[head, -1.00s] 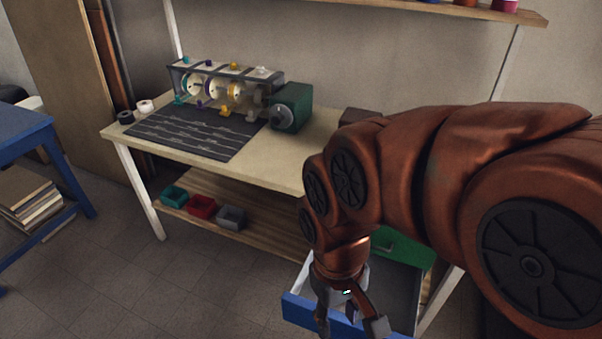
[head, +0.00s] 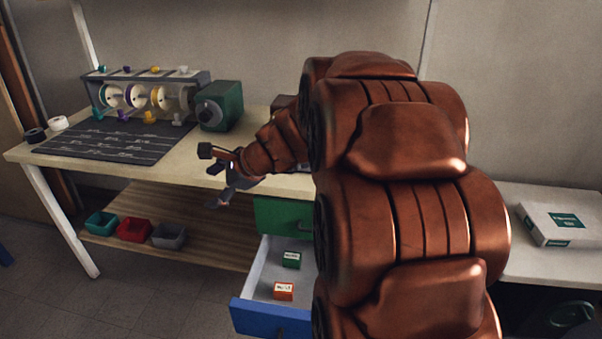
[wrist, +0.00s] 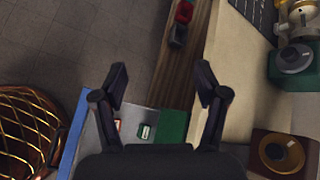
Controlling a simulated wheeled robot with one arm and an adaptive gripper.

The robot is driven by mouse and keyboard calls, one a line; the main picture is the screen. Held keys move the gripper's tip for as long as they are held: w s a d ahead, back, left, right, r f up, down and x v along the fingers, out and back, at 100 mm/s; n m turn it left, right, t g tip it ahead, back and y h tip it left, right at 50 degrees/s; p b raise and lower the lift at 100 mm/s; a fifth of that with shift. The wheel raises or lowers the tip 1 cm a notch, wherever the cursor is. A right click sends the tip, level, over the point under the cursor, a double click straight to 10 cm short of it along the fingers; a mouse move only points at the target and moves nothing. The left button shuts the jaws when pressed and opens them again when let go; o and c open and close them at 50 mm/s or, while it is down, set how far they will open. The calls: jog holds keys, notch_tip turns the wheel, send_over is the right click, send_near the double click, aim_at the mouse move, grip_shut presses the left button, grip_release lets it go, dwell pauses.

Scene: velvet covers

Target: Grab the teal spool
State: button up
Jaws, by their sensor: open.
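The teal spool (head: 110,96) appears to be the leftmost of several pale-flanged spools in a rack (head: 203,78) at the back of the workbench. Only a teal rim shows; teal knobs sit above and below it. My gripper (head: 211,178) is open and empty near the bench's front edge, right of and nearer than the rack. In the wrist view my gripper's open fingers (wrist: 162,80) point across the bench edge and lower shelf. The spool is out of that view.
A green motor box (head: 222,106) stands right of the rack, and a dark mat (head: 105,141) lies before it. Below my gripper, an open blue-fronted drawer (head: 270,318) holds green and orange boxes. Small bins (head: 133,229) stand on the lower shelf.

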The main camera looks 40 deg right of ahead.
jog(key=d+f+m+t+h+b, duration=0.1)
jog(key=d+m, duration=0.4)
jog(key=d, duration=0.5)
jog(key=d+f+m+t+h+b, duration=0.1)
jog(key=d+f+m+h+b, duration=0.1)
jog(key=d, duration=0.8)
jog(key=d+f+m+t+h+b, duration=0.1)
jog(key=d+f+m+h+b, duration=0.1)
jog(key=d+m+h, duration=0.3)
jog(key=shift+s+d+m+t+b, duration=0.15)
jog(key=shift+d+m+b, duration=0.25)
jog(key=shift+d+m, duration=0.85)
jog(key=shift+w+d+m+t+b, duration=0.15)
jog(key=shift+d+m+b, duration=0.4)
jog(key=shift+d, duration=1.25)
jog(key=shift+d+f, duration=0.1)
jog(key=shift+d, duration=0.15)
jog(key=shift+x, duration=1.1)
jog(key=shift+w+d+f+b, duration=0.25)
jog(key=shift+w+f, duration=0.15)
jog(key=shift+w, duration=0.1)
jog(key=shift+w+d+f+b, duration=0.15)
jog(key=shift+w+f+b, duration=0.05)
jog(key=shift+w+f, duration=0.25)
jog(key=shift+x, duration=1.3)
jog(key=shift+w+r, duration=0.1)
jog(key=shift+r, duration=0.05)
jog(key=c, duration=0.9)
